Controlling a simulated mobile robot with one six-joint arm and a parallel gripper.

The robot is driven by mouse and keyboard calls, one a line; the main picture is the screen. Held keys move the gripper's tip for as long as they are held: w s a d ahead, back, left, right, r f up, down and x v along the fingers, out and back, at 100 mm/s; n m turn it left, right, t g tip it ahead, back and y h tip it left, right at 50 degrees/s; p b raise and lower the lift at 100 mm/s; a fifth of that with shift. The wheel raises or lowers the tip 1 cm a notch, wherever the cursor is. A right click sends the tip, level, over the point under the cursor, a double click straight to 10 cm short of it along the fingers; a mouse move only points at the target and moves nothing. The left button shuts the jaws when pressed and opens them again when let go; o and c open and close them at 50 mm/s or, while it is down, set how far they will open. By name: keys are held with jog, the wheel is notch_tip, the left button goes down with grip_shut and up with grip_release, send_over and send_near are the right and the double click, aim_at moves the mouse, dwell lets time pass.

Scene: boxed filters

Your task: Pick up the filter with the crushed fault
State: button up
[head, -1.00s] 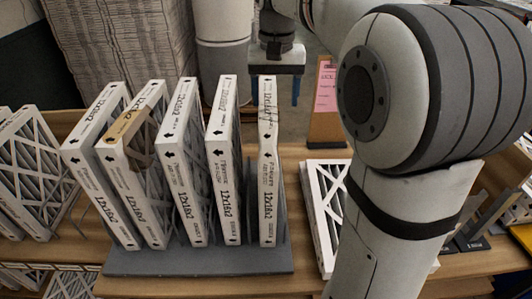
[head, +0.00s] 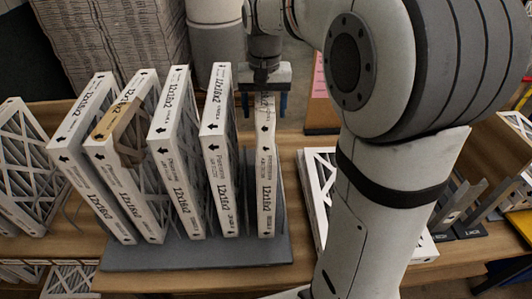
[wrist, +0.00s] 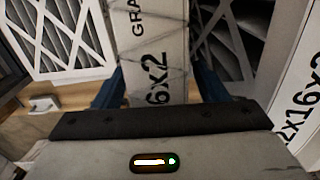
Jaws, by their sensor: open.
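The filter with the crushed fault (head: 266,160) stands upright at the right end of the row in the grey rack. Its white edge is pinched inward and creased near the top. My gripper (head: 264,104) is open above that filter's top end, with one blue finger to each side in the head view. In the wrist view the creased white edge of this filter (wrist: 155,50) lies between the blue fingers of my gripper (wrist: 158,88). Whether the fingers touch it cannot be told.
The grey rack (head: 190,252) holds several other upright filters to the left; the nearest (head: 220,150) stands close beside. One filter (head: 118,120) has brown tape and a torn patch. More filters (head: 320,190) lie to the right, partly behind my arm. A pink sign stands behind.

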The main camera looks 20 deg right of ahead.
jog(key=shift+c, duration=0.4)
grip_shut()
dwell(0.4)
